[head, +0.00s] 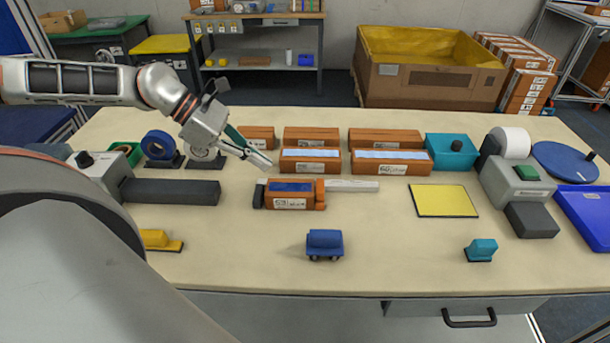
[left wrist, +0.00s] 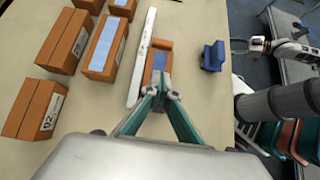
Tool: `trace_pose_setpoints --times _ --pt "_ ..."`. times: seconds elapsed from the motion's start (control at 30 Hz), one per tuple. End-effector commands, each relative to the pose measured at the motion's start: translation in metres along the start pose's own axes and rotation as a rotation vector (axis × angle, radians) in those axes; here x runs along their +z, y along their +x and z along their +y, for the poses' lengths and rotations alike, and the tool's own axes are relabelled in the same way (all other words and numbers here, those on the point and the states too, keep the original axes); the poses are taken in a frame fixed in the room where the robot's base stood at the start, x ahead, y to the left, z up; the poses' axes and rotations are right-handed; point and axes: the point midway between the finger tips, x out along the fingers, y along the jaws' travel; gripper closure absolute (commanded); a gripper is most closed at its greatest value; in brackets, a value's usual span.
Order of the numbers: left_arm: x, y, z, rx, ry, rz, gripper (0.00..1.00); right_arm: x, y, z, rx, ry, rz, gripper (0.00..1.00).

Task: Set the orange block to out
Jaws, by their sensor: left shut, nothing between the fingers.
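The block I take for the orange block (head: 309,203) is a low orange body with a blue top, a white label and a dark left end, near the table's middle. In the left wrist view the orange block (left wrist: 163,44) lies just beyond my fingertips. A pale bar (head: 352,186) runs behind it and sticks out to its right. My left gripper (head: 268,165) is shut and empty, above and behind the block's left part. Its fingertips hide part of the block in the left wrist view. What seems to be my right gripper (left wrist: 240,44) shows there, too small to judge.
Several labelled brown boxes (head: 312,160) stand behind the block. A yellow mat (head: 443,200) lies right. A dark bar (head: 172,192) lies left.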

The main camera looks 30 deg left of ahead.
Motion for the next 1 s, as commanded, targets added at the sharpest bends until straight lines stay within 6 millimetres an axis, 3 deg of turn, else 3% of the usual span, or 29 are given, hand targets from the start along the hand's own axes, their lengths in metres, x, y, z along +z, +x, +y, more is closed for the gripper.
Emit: trace_pose_setpoints --times 0.03,0.2,0.53,1.0 --pt "-0.003 0.013 -0.002 -0.007 0.0 -0.002 1.0 0.006 0.003 -0.001 -0.001 0.001 -0.003 0.47" --pt "-0.003 0.039 -0.002 -0.007 0.0 -0.004 1.0 0.019 0.009 -0.004 -0.003 0.003 -0.01 0.47" --pt "-0.001 0.076 0.0 -0.003 -0.001 -0.006 1.0 0.033 0.018 -0.005 -0.002 -0.002 -0.012 0.47" --pt "0.027 0.1 0.0 0.0 0.002 -0.004 1.0 0.024 0.018 -0.001 0.005 -0.006 -0.001 0.47"
